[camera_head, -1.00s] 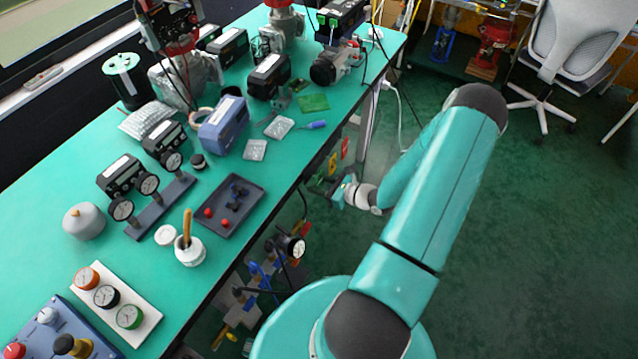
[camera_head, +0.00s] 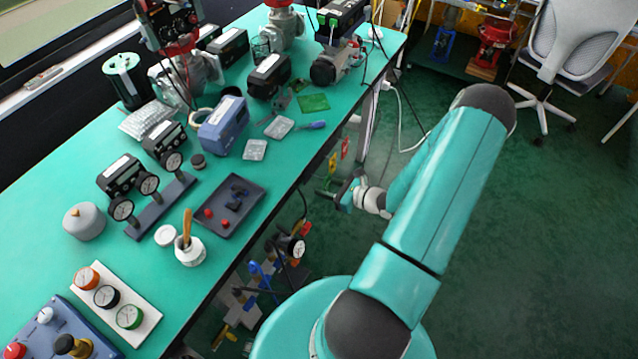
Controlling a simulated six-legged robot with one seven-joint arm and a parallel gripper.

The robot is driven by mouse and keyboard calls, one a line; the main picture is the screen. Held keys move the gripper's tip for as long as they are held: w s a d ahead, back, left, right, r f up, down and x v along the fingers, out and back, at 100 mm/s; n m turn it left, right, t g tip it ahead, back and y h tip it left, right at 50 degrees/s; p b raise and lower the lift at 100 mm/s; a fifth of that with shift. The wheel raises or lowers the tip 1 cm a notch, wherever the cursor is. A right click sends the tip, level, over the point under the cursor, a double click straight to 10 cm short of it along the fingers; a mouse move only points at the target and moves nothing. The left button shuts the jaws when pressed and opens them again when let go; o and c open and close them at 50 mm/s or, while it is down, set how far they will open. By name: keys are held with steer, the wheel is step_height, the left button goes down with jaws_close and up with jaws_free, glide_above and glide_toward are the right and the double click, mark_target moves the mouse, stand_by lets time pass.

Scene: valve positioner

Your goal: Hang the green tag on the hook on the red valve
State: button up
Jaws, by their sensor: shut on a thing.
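My gripper (camera_head: 343,193) is beside the bench's right edge, lower than its top and apart from it. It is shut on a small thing. A thin green piece (camera_head: 326,193) at its fingertips looks like the green tag, seen nearly edge-on. A red valve (camera_head: 497,38) stands on a wooden block at the back right, far from my gripper. Another fitting with a red top (camera_head: 284,6) stands at the far end of the bench. The hook is too small to make out.
A yellow tag (camera_head: 333,162) and a red tag (camera_head: 345,148) hang at the bench's side, close to my gripper. The green bench (camera_head: 330,125) carries gauges, a tray and valve parts. A white chair (camera_head: 572,45) stands at the right. The floor between is clear.

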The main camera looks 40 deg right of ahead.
steer(key=shift+s+d, duration=0.2)
steer(key=shift+s, duration=0.4)
steer(key=shift+s+d, duration=0.15)
steer(key=shift+s, duration=0.4)
steer(key=shift+w+r, duration=0.1)
stand_by(0.4)
